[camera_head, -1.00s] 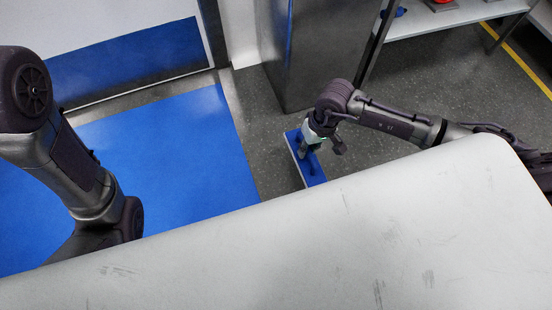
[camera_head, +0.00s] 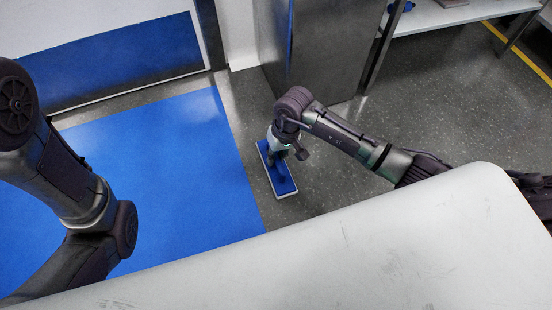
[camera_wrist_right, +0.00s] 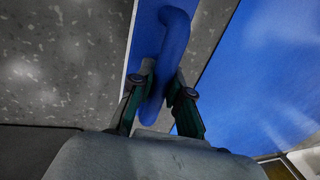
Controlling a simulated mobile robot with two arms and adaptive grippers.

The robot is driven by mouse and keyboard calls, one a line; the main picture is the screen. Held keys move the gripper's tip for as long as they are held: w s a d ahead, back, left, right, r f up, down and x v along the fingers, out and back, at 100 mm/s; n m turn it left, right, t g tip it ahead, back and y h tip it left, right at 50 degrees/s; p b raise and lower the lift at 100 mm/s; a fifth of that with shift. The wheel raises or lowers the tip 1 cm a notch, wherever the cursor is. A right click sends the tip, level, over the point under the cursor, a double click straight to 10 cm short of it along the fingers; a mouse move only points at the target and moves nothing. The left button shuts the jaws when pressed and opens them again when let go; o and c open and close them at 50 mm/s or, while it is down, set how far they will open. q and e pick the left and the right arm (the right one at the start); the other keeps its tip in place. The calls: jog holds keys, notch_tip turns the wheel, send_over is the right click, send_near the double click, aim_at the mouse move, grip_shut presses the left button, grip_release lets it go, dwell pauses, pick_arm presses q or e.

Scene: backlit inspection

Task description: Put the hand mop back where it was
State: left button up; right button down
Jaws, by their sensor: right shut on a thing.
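The hand mop shows a flat blue top with a pale rim (camera_head: 283,182). It is low over or on the grey floor beside the blue mat; I cannot tell whether it touches the floor. My right gripper (camera_head: 277,153) reaches down onto it. In the right wrist view, the mop's curved blue handle (camera_wrist_right: 177,32) runs between the fingers of the right gripper (camera_wrist_right: 162,86), which are shut on it. My left arm shows at the left of the head view, but its gripper is out of sight.
A blue floor mat (camera_head: 160,170) lies left of the mop. A metal cabinet (camera_head: 325,45) stands behind it. A shelf (camera_head: 455,14) is at the upper right. A pale scuffed surface (camera_head: 330,265) fills the front. Grey floor (camera_head: 345,180) is clear to the right.

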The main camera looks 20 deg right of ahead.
aim_at(284, 163)
jog(key=c, duration=1.5)
grip_release()
jog(key=shift+c, duration=0.2)
jog(key=o, duration=0.4)
jog(key=shift+r, duration=0.25)
jog(key=p+v, duration=0.7)
jog(key=v, duration=0.4)
jog(key=shift+d+r, duration=0.1)
jog(key=shift+r, duration=0.25)
